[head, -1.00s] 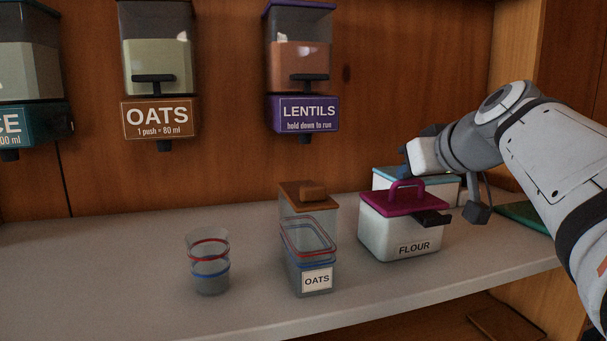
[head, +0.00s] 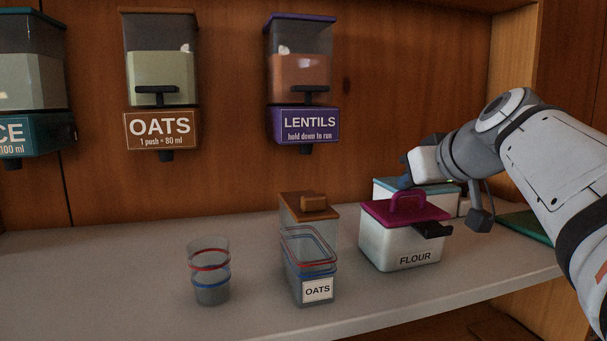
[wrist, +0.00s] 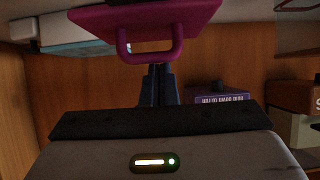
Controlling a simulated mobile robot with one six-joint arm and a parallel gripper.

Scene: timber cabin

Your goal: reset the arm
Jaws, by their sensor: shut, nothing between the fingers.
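My gripper shows in the head view (head: 405,181) at the right, above the shelf and by the white FLOUR box (head: 385,243). In the wrist view its dark fingers (wrist: 158,85) are together with nothing between them. The wrist view is upside down. The box's magenta lid (head: 380,211) with its loop handle (wrist: 150,52) is close to the fingertips in that view; I cannot tell the exact gap. The arm reaches in from the right edge.
A blue-lidded white box (head: 384,187) stands behind the flour box. An OATS container (head: 318,291) and a clear banded cup (head: 211,293) stand left on the shelf (head: 110,290). Oats (head: 160,130) and lentils (head: 302,125) dispensers hang on the wall. The front left shelf is clear.

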